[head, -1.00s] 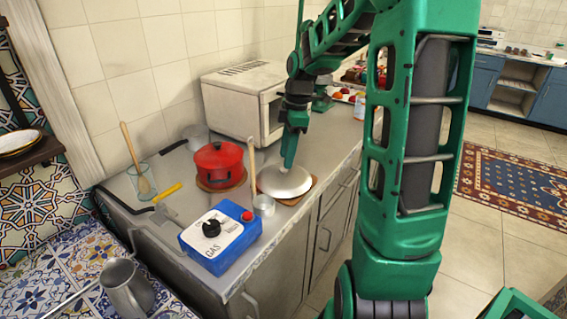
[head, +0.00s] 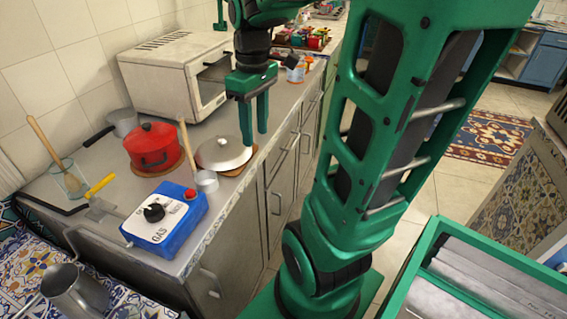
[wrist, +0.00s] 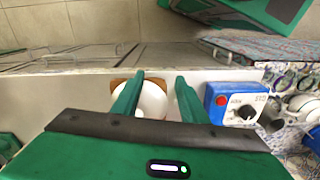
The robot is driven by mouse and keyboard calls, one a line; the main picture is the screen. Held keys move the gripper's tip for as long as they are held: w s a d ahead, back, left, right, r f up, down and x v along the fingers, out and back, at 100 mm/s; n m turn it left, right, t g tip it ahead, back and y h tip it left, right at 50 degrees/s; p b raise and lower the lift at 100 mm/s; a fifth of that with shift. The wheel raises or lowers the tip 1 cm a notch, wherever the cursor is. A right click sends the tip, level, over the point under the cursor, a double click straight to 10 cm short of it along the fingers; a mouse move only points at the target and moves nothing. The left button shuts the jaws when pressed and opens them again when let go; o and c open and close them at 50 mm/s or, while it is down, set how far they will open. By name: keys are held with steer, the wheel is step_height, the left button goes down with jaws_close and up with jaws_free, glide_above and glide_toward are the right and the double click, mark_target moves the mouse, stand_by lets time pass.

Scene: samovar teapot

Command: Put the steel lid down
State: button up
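In the wrist view the lid (wrist: 153,101) shows beyond my fingers, partly hidden by the left one. I cannot tell exactly how high the fingertips are above the counter.
The red pot (head: 152,147) stands left of the lid. A white microwave (head: 172,80) stands behind. The counter's right edge (head: 243,192) runs close to the lid.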

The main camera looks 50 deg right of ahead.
steer(key=s+f+m, duration=0.2)
steer(key=s+m, duration=0.2)
steer(key=s, duration=0.2)
steer(key=s+a+f+m, duration=0.1)
steer(key=s+f+m, duration=0.2)
steer(key=s, duration=0.4)
steer(key=shift+a+m, duration=0.25)
steer(key=shift+m, duration=0.55)
steer(key=shift+w+f, duration=0.25)
steer(key=shift+w, duration=0.45)
